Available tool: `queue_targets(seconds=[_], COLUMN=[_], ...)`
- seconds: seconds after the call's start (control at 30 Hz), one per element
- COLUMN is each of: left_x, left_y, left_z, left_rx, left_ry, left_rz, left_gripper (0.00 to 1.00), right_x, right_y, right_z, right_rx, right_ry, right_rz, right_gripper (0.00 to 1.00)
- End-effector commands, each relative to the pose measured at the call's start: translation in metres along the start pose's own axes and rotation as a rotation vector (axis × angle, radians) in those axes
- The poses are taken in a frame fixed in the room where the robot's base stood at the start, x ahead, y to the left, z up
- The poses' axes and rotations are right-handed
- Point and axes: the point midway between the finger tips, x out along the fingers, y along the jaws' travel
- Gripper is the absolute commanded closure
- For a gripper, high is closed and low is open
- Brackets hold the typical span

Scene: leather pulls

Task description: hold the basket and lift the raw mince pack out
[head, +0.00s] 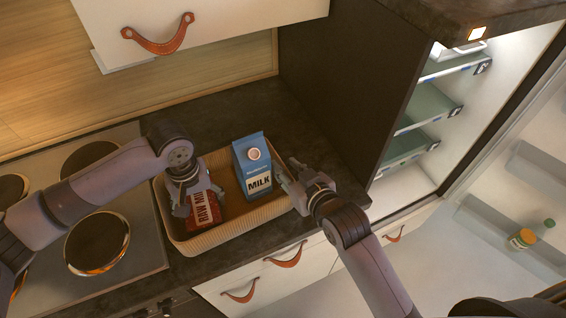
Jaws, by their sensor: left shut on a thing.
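The raw mince pack (206,209), red with a white label, is in the left part of the basket (235,218), a shallow tan woven tray on the dark worktop. My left gripper (190,206) reaches down over the pack and is shut on it, hiding part of it. Whether the pack is clear of the basket floor cannot be told. My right gripper (285,173) is at the basket's right side, beside the milk carton, with its fingers apart. Its fingers hide part of the rim there; contact with the rim is unclear.
A blue and white milk carton (253,167) stands upright in the basket, between my grippers. A hob (97,243) is to the left. A tall dark panel (345,80) and an open fridge (427,115) are to the right. Dark worktop behind the basket is clear.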

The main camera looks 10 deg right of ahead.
Motion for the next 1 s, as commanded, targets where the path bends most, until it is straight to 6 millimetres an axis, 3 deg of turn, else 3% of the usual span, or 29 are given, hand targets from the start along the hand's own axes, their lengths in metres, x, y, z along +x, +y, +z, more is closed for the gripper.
queue_targets(seconds=[0.2, 0.6, 1.0], left_x=[0.000, 0.001, 0.001], left_y=[0.000, 0.000, 0.000], left_z=[0.000, 0.000, 0.000], left_rx=[0.001, 0.000, 0.000], left_ry=[0.000, 0.000, 0.000], left_rz=[0.000, 0.000, 0.000], left_gripper=[0.74, 0.74, 0.74], right_x=[0.025, 0.031, 0.031], right_y=[0.000, 0.000, 0.000], right_z=[0.000, 0.000, 0.000], right_rx=[0.000, 0.000, 0.000], right_ry=[0.001, 0.000, 0.000], right_rz=[0.000, 0.000, 0.000], right_gripper=[0.72, 0.72, 0.99])
